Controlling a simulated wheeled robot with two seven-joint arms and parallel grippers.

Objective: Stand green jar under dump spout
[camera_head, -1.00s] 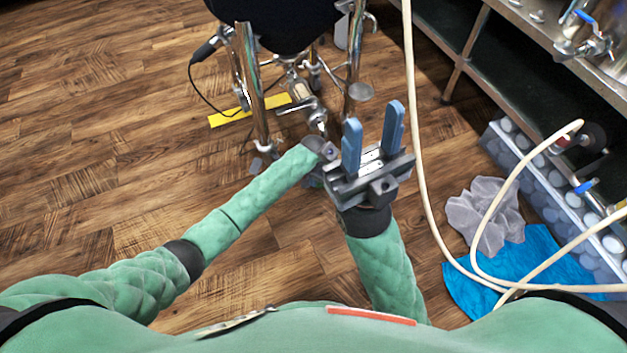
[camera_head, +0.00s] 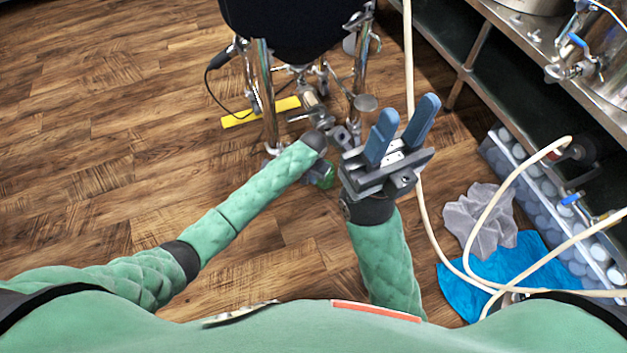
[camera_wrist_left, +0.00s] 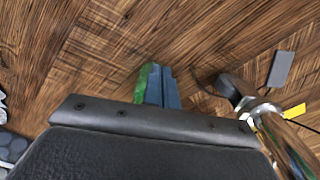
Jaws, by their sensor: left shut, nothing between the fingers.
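A green thing, likely the green jar, shows only in part below my left wrist in the head view (camera_head: 329,177). It also shows as a green strip beside my left fingers in the left wrist view (camera_wrist_left: 146,82). My left gripper (camera_wrist_left: 165,72) is shut with nothing held, pointing at the wood floor. The jar's shape and whether the fingers touch it cannot be told. Steel pipework (camera_head: 312,100), perhaps with the dump spout, hangs under the dark vessel (camera_head: 292,25), just beyond my left wrist. My right gripper (camera_head: 407,112) is open and empty, to the right.
A pale hose (camera_head: 411,75) runs down right of my right gripper. Grey (camera_head: 481,220) and blue cloths (camera_head: 505,268) lie near a crate (camera_head: 545,185). The left floor is clear.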

